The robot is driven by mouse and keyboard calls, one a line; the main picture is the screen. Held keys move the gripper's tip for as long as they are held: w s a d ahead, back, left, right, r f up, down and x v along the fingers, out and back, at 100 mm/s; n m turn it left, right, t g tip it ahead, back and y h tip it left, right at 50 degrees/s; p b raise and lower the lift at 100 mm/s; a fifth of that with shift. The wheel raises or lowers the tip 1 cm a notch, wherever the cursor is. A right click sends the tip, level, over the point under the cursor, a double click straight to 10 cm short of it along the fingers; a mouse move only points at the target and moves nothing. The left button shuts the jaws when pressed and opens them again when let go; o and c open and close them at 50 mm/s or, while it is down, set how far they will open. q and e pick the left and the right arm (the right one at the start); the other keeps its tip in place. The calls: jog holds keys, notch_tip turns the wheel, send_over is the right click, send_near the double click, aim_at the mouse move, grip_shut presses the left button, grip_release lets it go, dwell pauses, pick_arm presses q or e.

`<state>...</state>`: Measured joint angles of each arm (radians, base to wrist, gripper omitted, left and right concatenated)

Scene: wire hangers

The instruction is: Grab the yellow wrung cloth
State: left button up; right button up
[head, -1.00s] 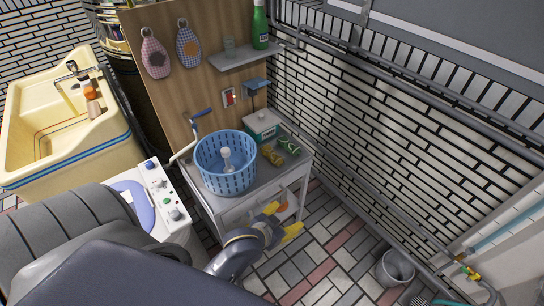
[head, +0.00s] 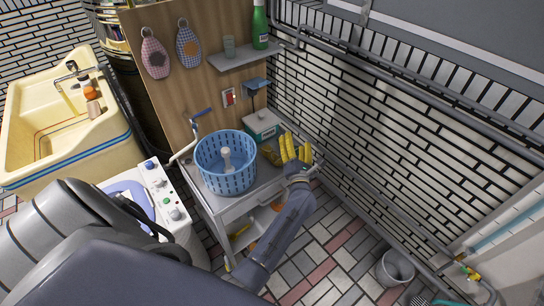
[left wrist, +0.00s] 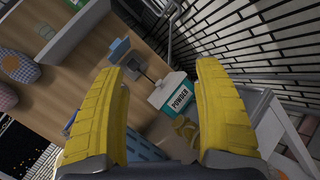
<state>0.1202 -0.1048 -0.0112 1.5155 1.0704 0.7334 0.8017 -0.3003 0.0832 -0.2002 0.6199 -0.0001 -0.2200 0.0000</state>
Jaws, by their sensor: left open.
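The yellow wrung cloth (head: 270,156) lies twisted on the grey cart top (head: 236,203), between the blue basket and my left gripper. In the left wrist view the cloth (left wrist: 186,130) shows between the fingers, below the powder box. My left gripper (head: 295,147) has yellow fingers, spread wide and empty, over the right end of the cart. Its fingers also frame the left wrist view (left wrist: 160,75). The gripper is close to the cloth but does not hold it. My right gripper is in neither view.
A blue basket (head: 226,181) stands left of the cloth. A green-and-white powder box (head: 261,128) stands behind it; it also shows in the left wrist view (left wrist: 176,97). A tiled wall (head: 350,140) bounds the right side. A shelf (head: 245,57) hangs above.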

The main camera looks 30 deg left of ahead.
pick_arm(q)
notch_tip(320, 180, down, 4)
jog(key=a+n+g+y, duration=0.2)
jog(key=a+n+g, duration=0.1)
jog(key=n+g, duration=0.3)
jog(key=n+g+h, duration=0.1)
jog(key=n+g, duration=0.4)
jog(key=n, duration=0.4)
send_near(278, 159)
jog(key=x, duration=0.4)
jog(key=shift+w+a, duration=0.1)
jog(key=shift+a, duration=0.05)
jog(key=shift+x, duration=3.55)
jog(key=shift+f, duration=0.1)
jog(key=c, duration=1.4)
